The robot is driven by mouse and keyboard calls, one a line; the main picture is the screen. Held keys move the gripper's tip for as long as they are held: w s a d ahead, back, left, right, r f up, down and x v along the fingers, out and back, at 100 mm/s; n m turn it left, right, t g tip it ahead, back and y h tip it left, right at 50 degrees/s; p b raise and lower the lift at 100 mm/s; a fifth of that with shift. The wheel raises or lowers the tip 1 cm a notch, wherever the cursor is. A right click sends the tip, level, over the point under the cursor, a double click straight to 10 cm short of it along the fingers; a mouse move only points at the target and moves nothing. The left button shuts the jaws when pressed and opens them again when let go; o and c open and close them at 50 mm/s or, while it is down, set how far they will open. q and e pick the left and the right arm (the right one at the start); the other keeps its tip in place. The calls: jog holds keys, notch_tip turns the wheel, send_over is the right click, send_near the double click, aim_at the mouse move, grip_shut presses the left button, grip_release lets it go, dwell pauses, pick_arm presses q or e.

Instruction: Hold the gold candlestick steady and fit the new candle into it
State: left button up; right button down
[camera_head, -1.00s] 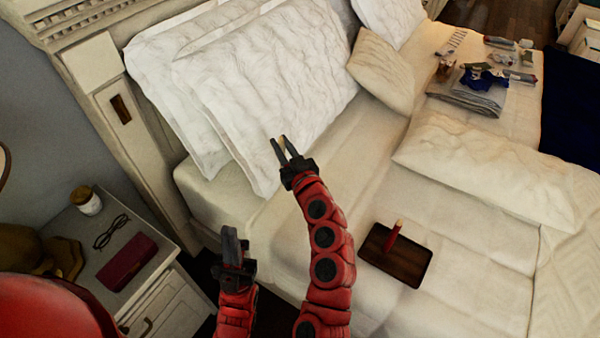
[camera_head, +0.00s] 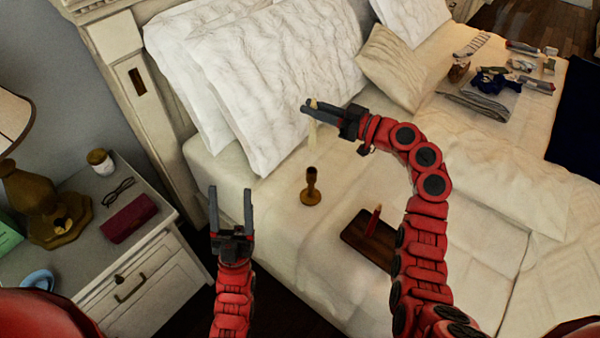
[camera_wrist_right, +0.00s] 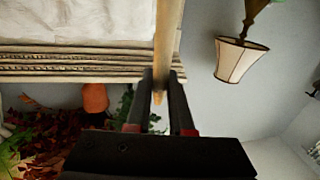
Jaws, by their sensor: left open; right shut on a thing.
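The gold candlestick (camera_head: 311,188) stands upright on the bed, with its cup empty as far as I see. My right gripper (camera_head: 308,106) is shut on a slim cream candle (camera_head: 312,136). The candle hangs nearly upright above the candlestick, apart from it. In the right wrist view the candle (camera_wrist_right: 167,38) runs between the fingers (camera_wrist_right: 160,92). My left gripper (camera_head: 231,198) is open and empty, to the left of the candlestick and not touching it.
A dark brown tray (camera_head: 357,238) with a red candle (camera_head: 375,221) lies right of the candlestick. Pillows (camera_head: 275,85) lie behind. A nightstand (camera_head: 95,235) with lamp (camera_head: 40,205), glasses (camera_head: 119,191) and red case (camera_head: 128,218) stands left. Folded clothes (camera_head: 475,108) lie far right.

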pick_arm(q)
jog(key=w+d+f+g, duration=0.2)
jog(key=w+f+g, duration=0.1)
jog(key=w, duration=0.7)
jog(key=shift+w+d+n+g+y, duration=0.2)
jog(key=shift+w+n+g+y, duration=0.2)
jog(key=shift+g, duration=0.5)
jog(key=m+g+h, duration=0.2)
jog(key=g, duration=1.1)
send_near(313, 172)
jog(key=x, duration=1.1)
jog(key=shift+w+f, duration=0.15)
jog(key=shift+w, duration=0.2)
grip_shut()
jog(key=shift+d, duration=0.1)
